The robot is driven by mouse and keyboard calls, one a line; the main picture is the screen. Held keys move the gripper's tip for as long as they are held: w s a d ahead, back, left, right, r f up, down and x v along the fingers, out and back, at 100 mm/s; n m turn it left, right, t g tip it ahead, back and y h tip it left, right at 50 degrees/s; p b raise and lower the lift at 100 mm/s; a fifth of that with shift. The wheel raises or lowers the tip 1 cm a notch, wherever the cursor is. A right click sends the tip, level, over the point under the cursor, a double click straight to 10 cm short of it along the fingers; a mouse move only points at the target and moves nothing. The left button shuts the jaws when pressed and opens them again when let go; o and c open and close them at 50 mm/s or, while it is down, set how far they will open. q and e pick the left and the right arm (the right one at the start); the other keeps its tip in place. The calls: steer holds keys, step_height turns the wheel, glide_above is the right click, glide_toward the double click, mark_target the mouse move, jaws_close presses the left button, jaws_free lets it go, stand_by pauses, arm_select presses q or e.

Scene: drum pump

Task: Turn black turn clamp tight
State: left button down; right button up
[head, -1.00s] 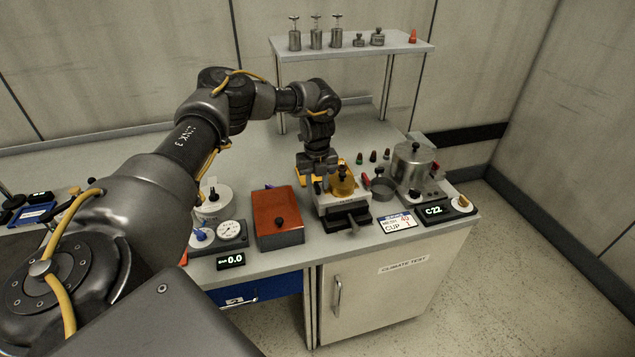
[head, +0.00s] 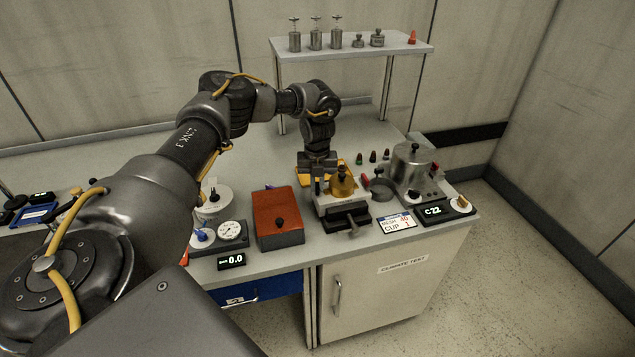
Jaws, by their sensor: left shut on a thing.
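My left gripper (head: 322,184) reaches down at the left back side of a small grey fixture (head: 328,205) that holds a brass-coloured pot (head: 342,187) with a black knob on top. Its fingers are shut at the fixture beside the pot, on what appears to be the black turn clamp. The clamp is small and mostly hidden by the fingers, so its angle cannot be read. A black block with a grey handle (head: 352,228) sits at the front of the fixture. My right gripper is not in view.
An orange-red box (head: 278,220) stands left of the fixture. A round dial gauge (head: 230,231) is further left. A steel pot (head: 412,165) and a C-22 display (head: 434,211) stand to the right. A raised shelf (head: 350,48) with metal weights is behind.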

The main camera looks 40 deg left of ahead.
arm_select(q)
steer(key=m, duration=0.3)
steer(key=shift+m, duration=0.3)
steer(key=m, duration=0.3)
steer(key=shift+m, duration=0.3)
steer(key=m, duration=0.3)
steer(key=shift+m, duration=2.5)
steer(key=c, duration=1.5)
jaws_free()
